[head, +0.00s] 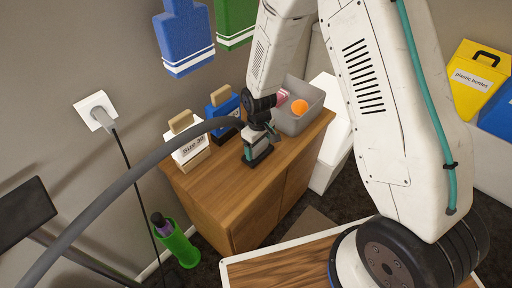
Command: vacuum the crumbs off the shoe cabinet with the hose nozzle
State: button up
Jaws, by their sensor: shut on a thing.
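The shoe cabinet (212,189) is a wooden block against the wall, in the middle of the head view. My gripper (261,128) is over its top and shut on the hose nozzle (256,150), a grey and teal piece with a black foot. The foot is at or just above the cabinet top near its front edge; I cannot tell if it touches. The thick grey hose (128,178) arches from the nozzle to the lower left. I cannot make out any crumbs; my arm and the nozzle hide part of the top.
A white labelled box (188,152) and a blue box (221,108) stand at the cabinet's back left. A grey bin (313,100) with an orange ball stands at its right. A green container (179,246) stands on the floor. A black cord hangs from the wall socket (96,111).

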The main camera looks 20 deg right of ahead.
jog(key=shift+s+a, duration=0.7)
jog(key=shift+a, duration=0.25)
jog(key=shift+w+d, duration=0.7)
jog(key=shift+d, duration=0.3)
jog(key=shift+s+a, duration=0.35)
jog(key=shift+a, duration=0.15)
jog(key=shift+r, duration=3.45)
